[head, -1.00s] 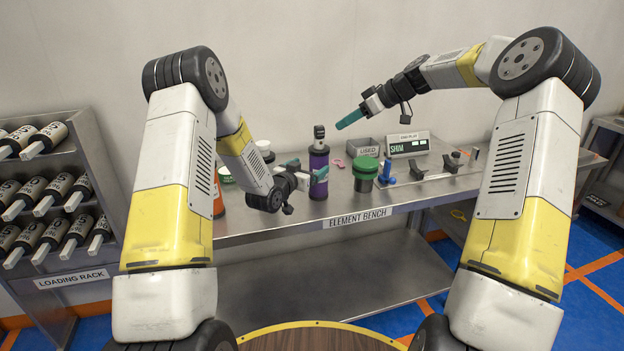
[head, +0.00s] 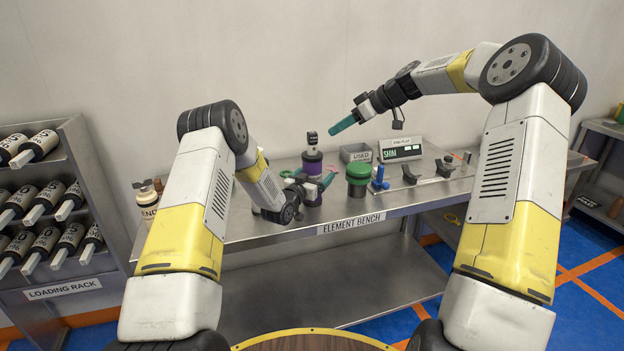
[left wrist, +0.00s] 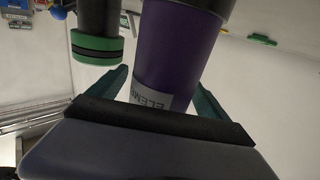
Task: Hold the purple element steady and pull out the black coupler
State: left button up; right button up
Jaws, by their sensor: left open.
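The purple element (head: 312,165) stands upright on the bench, with the black coupler (head: 311,140) on its top end. My left gripper (head: 309,178) is open at the element's lower part, one teal finger on each side of it. In the left wrist view the purple element (left wrist: 178,50) lies between the two open fingers (left wrist: 158,80); whether they touch it I cannot tell. Part of its white label shows. My right gripper (head: 342,125) hangs in the air to the right of the coupler, apart from it; its fingers overlap in this view.
A green-capped dark cylinder (head: 358,178) stands close right of the element, and a blue fixture (head: 379,178) beyond it. A grey bin (head: 356,152) and display (head: 400,149) are behind. The steel bench (head: 420,192) has bare room at front right. A loading rack (head: 40,215) stands left.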

pick_arm(q)
jog(key=shift+w+d, duration=0.1)
grip_shut()
dwell(0.4)
dwell(0.8)
